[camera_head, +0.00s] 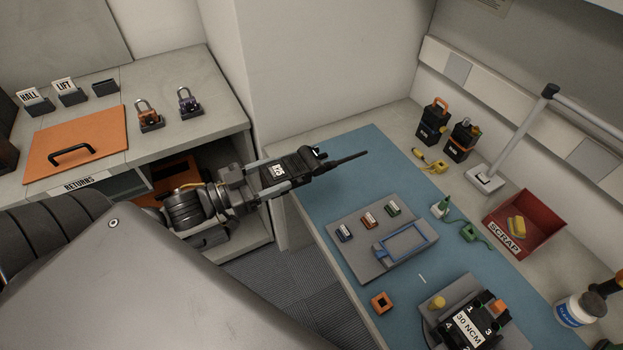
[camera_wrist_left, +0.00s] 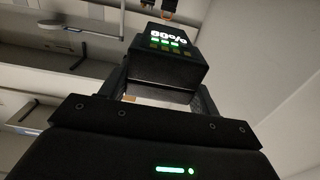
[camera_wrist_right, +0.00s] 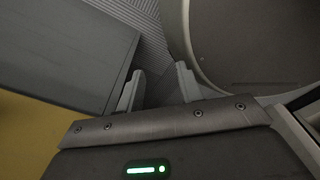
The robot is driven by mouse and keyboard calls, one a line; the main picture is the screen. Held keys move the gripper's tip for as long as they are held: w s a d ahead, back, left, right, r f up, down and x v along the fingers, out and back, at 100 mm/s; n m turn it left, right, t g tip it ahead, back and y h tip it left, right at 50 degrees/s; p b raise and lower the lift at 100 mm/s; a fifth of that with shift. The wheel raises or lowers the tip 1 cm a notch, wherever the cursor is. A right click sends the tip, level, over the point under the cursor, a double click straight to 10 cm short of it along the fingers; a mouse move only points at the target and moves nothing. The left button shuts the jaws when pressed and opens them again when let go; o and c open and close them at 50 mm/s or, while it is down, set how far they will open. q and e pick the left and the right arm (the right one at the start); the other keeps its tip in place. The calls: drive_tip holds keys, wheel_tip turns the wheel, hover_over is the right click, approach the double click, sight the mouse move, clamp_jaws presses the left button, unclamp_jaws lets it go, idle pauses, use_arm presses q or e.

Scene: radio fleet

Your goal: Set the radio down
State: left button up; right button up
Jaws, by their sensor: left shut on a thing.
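The radio (camera_head: 305,162) is black with a white label and a long antenna pointing right. My left gripper (camera_head: 284,172) is shut on it and holds it in the air near the left edge of the blue mat (camera_head: 345,150). In the left wrist view the radio (camera_wrist_left: 165,75) sits between both fingers (camera_wrist_left: 163,88), its lit charge display facing the camera. My right gripper (camera_wrist_right: 158,88) shows only in its own wrist view, with its fingers apart and nothing between them.
A grey board with a blue frame (camera_head: 405,243) and several small coloured blocks lies on the mat. The mat's far left part is bare. The returns counter (camera_head: 205,85) is left.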

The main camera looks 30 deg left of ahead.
sight(305, 161)
use_arm(q)
drive_tip(key=shift+r+h, duration=0.3)
drive_tip(key=shift+r, duration=0.35)
drive_tip(key=shift+d+r+m+g, duration=0.25)
drive_tip(key=shift+d+m+g, duration=0.05)
drive_tip(key=shift+d, duration=0.05)
drive_tip(key=shift+w, duration=0.1)
drive_tip(key=w+f, duration=0.1)
drive_tip(key=w, duration=0.2)
drive_tip(key=w+d+f+p, duration=0.1)
drive_tip(key=w, duration=0.2)
drive_tip(key=w+d+f, duration=0.1)
drive_tip(key=w+f, duration=0.1)
drive_tip(key=w, duration=0.1)
drive_tip(key=shift+w, duration=0.1)
drive_tip(key=w+f, duration=0.1)
drive_tip(key=f, duration=0.1)
drive_tip(key=w+f, duration=0.1)
drive_tip(key=f, duration=0.1)
drive_tip(key=shift+w+d, duration=0.3)
drive_tip(key=shift+d, duration=0.05)
drive_tip(key=shift+w+d+f+p, duration=0.1)
drive_tip(key=shift+w+f+p, duration=0.2)
drive_tip(key=shift+w+f, duration=0.3)
drive_tip(key=f, duration=0.3)
drive_tip(key=shift+w+d+p, duration=0.1)
drive_tip(key=shift+w+p, duration=0.15)
drive_tip(key=shift+p, duration=0.1)
drive_tip(key=shift+s+f, duration=0.1)
drive_tip(key=shift+f, duration=0.1)
